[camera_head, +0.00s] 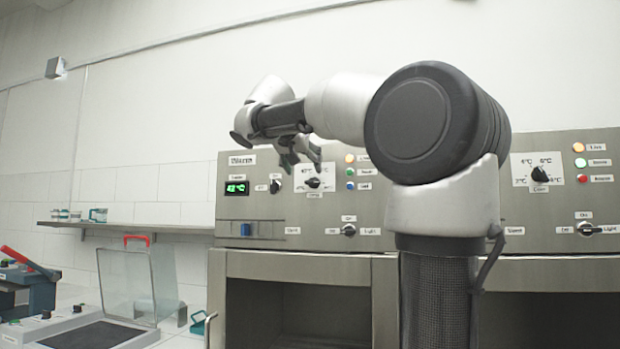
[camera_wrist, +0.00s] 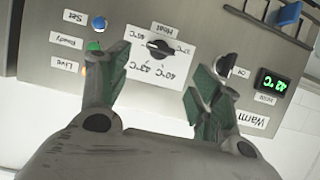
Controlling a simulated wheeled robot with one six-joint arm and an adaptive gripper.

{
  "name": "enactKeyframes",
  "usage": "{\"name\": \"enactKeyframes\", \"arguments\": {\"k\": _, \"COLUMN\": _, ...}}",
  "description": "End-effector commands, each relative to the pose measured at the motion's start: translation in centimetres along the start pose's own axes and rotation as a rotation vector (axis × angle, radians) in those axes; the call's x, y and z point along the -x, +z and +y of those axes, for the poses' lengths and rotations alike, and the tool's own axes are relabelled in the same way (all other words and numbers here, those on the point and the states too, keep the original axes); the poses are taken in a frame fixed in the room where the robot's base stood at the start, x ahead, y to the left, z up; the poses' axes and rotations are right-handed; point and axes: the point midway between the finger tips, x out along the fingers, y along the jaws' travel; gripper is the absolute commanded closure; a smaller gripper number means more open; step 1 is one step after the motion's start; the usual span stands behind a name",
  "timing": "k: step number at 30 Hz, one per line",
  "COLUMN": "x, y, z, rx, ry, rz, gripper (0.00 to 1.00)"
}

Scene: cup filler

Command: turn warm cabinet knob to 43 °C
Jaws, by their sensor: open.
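The warm cabinet knob (camera_head: 313,183) is a small black knob on a white dial plate on the left steel panel. In the wrist view the knob (camera_wrist: 160,48) appears upside down, with printed temperatures around it, 43 °C among them. I cannot tell surely where its pointer aims. A green display (camera_head: 236,188) on the same panel is lit; it also shows in the wrist view (camera_wrist: 274,83), its last digit hard to read. My gripper (camera_head: 301,158) is open and empty, just above and in front of the knob. Its fingers (camera_wrist: 158,75) are spread, not touching the knob.
A smaller switch (camera_head: 275,186) sits left of the dial, coloured lights (camera_head: 350,172) sit right, and another switch (camera_head: 348,229) lies below. My arm hides the panel's middle. A second dial (camera_head: 539,174) is at the right. A shelf with cups (camera_head: 97,214) is at the left.

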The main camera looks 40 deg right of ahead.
Motion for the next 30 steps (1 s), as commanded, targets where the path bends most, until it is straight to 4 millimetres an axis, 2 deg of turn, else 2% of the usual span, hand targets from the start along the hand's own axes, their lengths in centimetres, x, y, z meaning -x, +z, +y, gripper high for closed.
{"name": "enactKeyframes", "arguments": {"k": 10, "x": -5.2, "y": 0.1, "z": 0.2, "rx": -0.011, "ry": 0.003, "rz": -0.003, "gripper": 0.36}}
{"name": "enactKeyframes", "arguments": {"k": 15, "x": -7.1, "y": 0.1, "z": 0.1, "rx": -0.011, "ry": 0.000, "rz": -0.002, "gripper": 0.36}}
{"name": "enactKeyframes", "arguments": {"k": 25, "x": -7.6, "y": 0.1, "z": 0.1, "rx": -0.011, "ry": -0.002, "rz": -0.002, "gripper": 0.36}}
{"name": "enactKeyframes", "arguments": {"k": 26, "x": -7.6, "y": 0.1, "z": 0.1, "rx": -0.011, "ry": -0.002, "rz": -0.002, "gripper": 0.39}}
{"name": "enactKeyframes", "arguments": {"k": 30, "x": -7.6, "y": 0.1, "z": 0.1, "rx": -0.011, "ry": -0.002, "rz": -0.002, "gripper": 0.65}}
